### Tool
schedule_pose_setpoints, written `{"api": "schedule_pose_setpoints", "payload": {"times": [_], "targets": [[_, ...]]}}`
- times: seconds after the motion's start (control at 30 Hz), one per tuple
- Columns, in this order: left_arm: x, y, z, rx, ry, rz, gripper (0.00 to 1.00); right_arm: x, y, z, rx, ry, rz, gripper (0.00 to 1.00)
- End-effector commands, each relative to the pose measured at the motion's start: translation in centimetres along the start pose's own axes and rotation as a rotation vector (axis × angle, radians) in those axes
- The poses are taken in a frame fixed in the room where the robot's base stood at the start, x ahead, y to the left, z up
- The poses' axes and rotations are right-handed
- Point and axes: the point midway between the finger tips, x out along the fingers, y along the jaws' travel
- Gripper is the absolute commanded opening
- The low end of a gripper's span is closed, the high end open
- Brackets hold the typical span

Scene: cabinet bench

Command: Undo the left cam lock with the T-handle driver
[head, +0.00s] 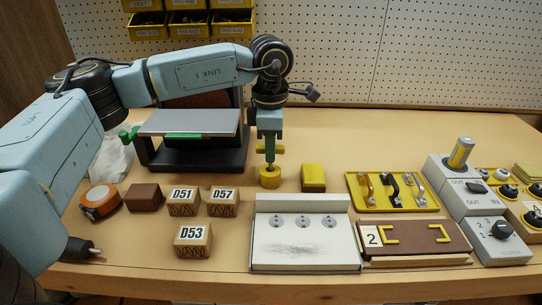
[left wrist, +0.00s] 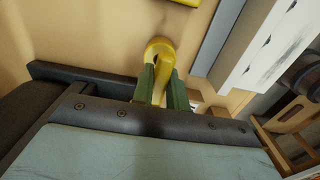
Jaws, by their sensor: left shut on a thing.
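My left gripper (head: 269,152) points straight down over the bench, its green fingers shut on the yellow T-handle driver (head: 279,149). The driver's crossbar shows on either side of the fingers. In the left wrist view the fingers (left wrist: 163,85) close around a yellow part. A round yellow base (head: 270,178) is right below the fingers; I cannot tell whether the driver is seated in it. The white panel (head: 303,249) is to the front right, with three round cam locks in a row. The left cam lock (head: 276,221) is apart from the driver. My right gripper is not in view.
A yellow block (head: 313,178) stands close to the right of the gripper. Wooden blocks (head: 222,202) and an orange tape measure (head: 99,202) are left. A grey-topped stand (head: 190,123) is behind. A yellow handle tray (head: 392,191) and switch boxes (head: 498,242) are right.

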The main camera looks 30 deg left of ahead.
Motion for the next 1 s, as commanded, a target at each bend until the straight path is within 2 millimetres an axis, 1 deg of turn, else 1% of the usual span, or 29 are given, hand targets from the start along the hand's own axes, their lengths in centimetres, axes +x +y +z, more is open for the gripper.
{"api": "schedule_pose_setpoints", "payload": {"times": [0.03,0.5,1.0], "targets": [[-0.6,0.0,0.0,0.0,0.0,0.0,0.0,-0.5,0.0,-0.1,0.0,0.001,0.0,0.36],[-3.2,0.0,0.0,0.0,0.0,0.0,0.0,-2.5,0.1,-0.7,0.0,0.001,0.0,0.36],[-3.3,0.0,0.0,0.0,0.001,0.0,0.0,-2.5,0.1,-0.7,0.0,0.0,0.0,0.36]]}}
